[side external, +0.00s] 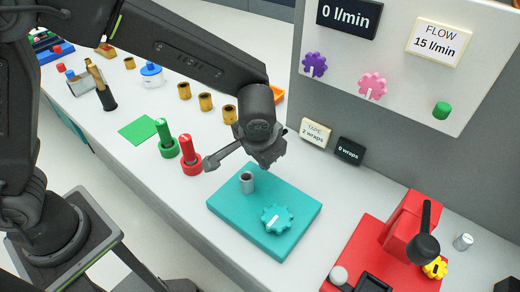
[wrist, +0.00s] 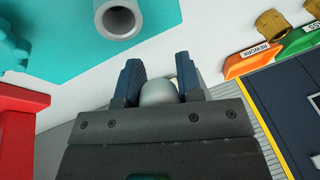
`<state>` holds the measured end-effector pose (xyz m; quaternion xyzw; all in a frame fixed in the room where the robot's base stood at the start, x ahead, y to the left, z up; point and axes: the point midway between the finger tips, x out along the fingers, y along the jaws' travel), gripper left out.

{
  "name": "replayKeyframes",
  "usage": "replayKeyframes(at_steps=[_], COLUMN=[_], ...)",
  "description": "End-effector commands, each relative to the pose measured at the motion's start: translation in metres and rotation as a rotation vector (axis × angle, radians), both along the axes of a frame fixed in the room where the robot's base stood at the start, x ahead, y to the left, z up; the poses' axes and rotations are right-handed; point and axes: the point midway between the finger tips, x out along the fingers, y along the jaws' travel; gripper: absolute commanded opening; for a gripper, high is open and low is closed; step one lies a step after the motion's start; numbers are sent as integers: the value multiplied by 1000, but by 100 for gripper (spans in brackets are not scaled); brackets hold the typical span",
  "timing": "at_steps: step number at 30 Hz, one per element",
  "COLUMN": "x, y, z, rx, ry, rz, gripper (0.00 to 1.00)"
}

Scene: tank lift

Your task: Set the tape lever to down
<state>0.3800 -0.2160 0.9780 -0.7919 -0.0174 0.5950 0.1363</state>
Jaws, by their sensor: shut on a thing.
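My gripper (side external: 267,160) hangs above the back edge of a teal plate (side external: 295,208). In the wrist view my fingers (wrist: 160,88) are closed around a pale grey rounded thing (wrist: 158,93). Its lower part is hidden by the gripper, and I cannot tell whether it is the tape lever. A dark lever (side external: 426,215) with a round end stands on a red device (side external: 400,228) at the right, apart from my gripper. I cannot tell which part is the tape lever. A sign (side external: 315,133) reads "TAPE 2 wraps", beside a black display (side external: 350,151) reading "0 wraps".
A grey tube (side external: 247,182) and a teal knob (side external: 277,219) stand on the plate. Green (side external: 166,138) and red (side external: 188,155) posts are to the left. The grey panel (side external: 390,120) with knobs rises behind. An orange tray (wrist: 252,60) marked "REWORK" shows in the wrist view.

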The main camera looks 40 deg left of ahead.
Motion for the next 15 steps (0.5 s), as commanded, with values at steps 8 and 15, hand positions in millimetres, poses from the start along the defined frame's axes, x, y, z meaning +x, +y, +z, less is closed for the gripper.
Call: replayKeyframes(at_steps=[8,15], x=[2,2], y=[-1,-1], z=[0,0], rx=[-5,-4], ry=[-5,-4], rz=[-2,-1], gripper=[0,51])
